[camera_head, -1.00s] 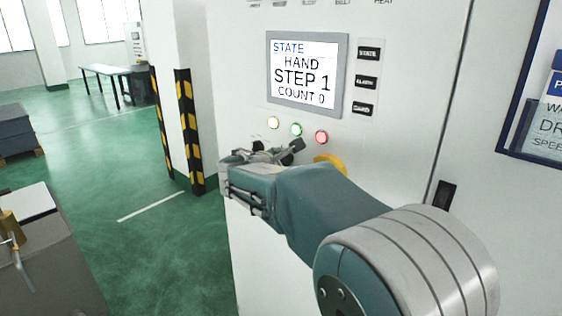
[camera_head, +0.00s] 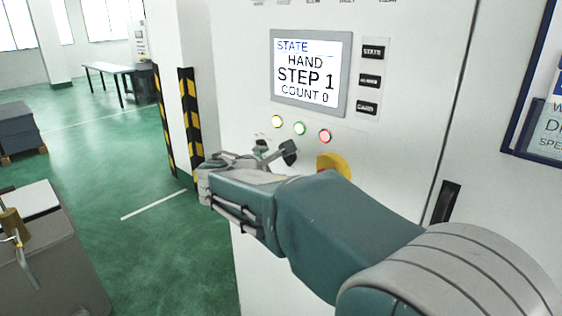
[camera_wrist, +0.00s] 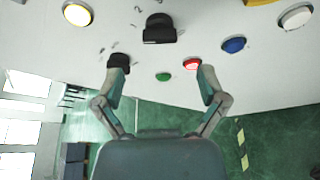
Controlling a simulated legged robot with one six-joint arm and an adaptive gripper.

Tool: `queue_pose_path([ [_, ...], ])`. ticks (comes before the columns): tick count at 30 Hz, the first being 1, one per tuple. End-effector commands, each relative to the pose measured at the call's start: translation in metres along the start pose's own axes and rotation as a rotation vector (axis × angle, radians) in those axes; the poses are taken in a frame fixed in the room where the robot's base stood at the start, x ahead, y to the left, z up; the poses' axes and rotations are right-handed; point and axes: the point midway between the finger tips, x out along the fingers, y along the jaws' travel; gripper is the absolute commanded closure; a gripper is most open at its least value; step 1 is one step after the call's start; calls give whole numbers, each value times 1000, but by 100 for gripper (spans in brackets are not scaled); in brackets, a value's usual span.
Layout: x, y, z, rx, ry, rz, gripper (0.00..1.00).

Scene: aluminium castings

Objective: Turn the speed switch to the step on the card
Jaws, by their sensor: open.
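The cabinet's screen (camera_head: 310,75) reads STATE, HAND, STEP 1, COUNT 0. My gripper (camera_head: 235,165) is open and empty in front of the panel below the lamps, its fingers spread. In the wrist view my gripper (camera_wrist: 162,80) points at the panel. A black knob (camera_wrist: 159,28) with small marks beside it lies beyond the fingertips, between them sideways. A second black knob (camera_wrist: 118,62) is at the left fingertip; I cannot tell whether they touch. Labels are too small to tell which is the speed switch. The card (camera_head: 546,130) at the right edge is cut off, its step unreadable.
A yellow part (camera_head: 333,163) is close to my arm. A black door handle (camera_head: 446,202) is at right.

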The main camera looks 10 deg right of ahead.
Motion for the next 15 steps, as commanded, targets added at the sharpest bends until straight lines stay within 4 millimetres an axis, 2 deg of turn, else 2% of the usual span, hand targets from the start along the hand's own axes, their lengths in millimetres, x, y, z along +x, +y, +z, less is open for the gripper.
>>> queue_pose_path([
  [1, -12, 1, -1, 0, 3, 4, 9],
  [6, -41, 0, -2, -2, 2, 2, 9],
  [10, -53, 0, -2, -2, 1, 0, 9],
  [15, -56, 0, -1, -2, 0, -1, 9],
])
